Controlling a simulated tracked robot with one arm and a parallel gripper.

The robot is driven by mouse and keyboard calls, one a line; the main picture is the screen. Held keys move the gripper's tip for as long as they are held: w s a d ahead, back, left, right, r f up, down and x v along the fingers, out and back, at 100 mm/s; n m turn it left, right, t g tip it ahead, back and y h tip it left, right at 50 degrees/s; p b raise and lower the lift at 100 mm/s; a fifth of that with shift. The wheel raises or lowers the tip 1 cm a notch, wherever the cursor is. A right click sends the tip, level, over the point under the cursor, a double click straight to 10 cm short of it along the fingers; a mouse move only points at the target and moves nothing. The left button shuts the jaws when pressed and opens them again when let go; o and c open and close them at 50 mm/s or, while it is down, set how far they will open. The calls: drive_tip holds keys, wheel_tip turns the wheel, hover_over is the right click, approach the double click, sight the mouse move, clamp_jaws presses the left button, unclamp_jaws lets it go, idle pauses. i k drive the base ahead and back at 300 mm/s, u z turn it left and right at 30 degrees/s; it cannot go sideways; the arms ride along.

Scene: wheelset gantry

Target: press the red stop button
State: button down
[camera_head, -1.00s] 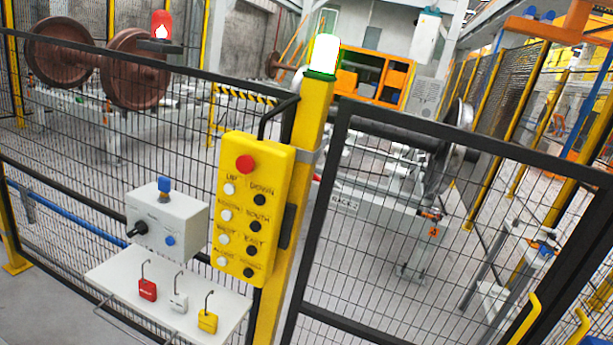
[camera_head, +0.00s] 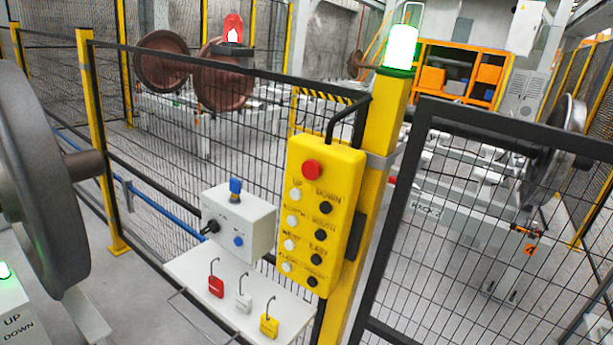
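The red stop button (camera_head: 312,169) is a round red knob at the top of a yellow control box (camera_head: 350,188). The box hangs on a yellow post (camera_head: 392,110) and carries white and black buttons in two columns below the red one, labelled UP, DOWN, SOUTH, WEST and EAST among others. The red button is fully visible and nothing covers it. My gripper does not show in the view, so its opening and its distance to the button cannot be seen.
A grey box (camera_head: 238,222) with a blue key-like knob and a white shelf (camera_head: 190,270) with red, white and yellow padlocks stand left of the control box. A mesh fence (camera_head: 500,235) runs behind. A large wheel (camera_head: 40,190) stands close at the left edge. A green lamp (camera_head: 401,46) tops the post.

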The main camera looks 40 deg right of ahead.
sight(312, 170)
drive_tip(key=z, duration=0.05)
drive_tip(key=i, duration=1)
drive_tip(key=u, duration=0.1)
